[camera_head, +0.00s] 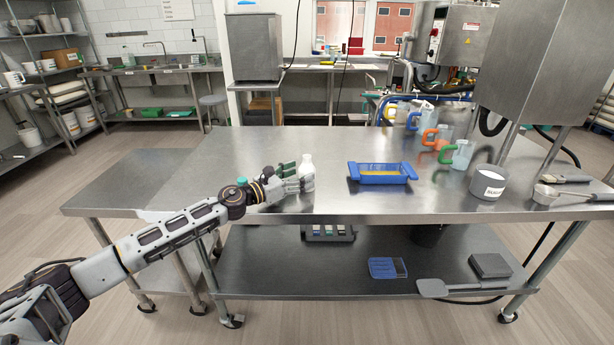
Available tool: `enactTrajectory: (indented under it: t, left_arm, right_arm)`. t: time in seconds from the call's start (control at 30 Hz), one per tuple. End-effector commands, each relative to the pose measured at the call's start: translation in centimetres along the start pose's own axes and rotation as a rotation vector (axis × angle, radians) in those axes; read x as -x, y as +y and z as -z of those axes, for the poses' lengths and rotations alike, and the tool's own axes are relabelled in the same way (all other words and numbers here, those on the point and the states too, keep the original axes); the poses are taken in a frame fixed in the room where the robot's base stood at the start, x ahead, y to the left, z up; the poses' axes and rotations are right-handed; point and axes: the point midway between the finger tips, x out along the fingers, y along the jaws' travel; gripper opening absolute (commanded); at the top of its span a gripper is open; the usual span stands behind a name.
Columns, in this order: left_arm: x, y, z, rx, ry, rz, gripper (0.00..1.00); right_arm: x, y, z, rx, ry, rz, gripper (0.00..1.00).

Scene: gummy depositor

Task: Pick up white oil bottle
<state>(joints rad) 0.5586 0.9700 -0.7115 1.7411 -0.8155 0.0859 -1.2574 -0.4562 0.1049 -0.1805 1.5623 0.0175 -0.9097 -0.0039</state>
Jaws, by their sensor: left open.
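A small white bottle (307,163) stands upright on the steel table, left of its middle. My left gripper (304,181) reaches in from the left, low over the table top, with its fingers at the bottle's lower part. The gripper is open. Its fingers overlap the bottle's base in this view, so I cannot tell whether they touch it. My right gripper is not in view.
A blue tray (382,179) sits right of the bottle. Dark green items (285,169) lie just behind my gripper. The table's front centre is clear.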

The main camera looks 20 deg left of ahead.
Motion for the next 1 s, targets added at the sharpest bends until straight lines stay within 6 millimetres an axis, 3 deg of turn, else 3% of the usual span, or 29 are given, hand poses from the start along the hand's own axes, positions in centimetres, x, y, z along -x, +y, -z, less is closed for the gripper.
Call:
enactTrajectory:
  t: [0.43,1.0]
  left_arm:
    - [-2.9,0.0,-0.1,0.0,0.0,0.0,0.75]
    - [-3.1,-0.1,-0.1,0.0,0.001,0.0,0.75]
  right_arm:
    - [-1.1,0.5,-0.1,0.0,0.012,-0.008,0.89]
    - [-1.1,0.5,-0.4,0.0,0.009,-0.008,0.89]
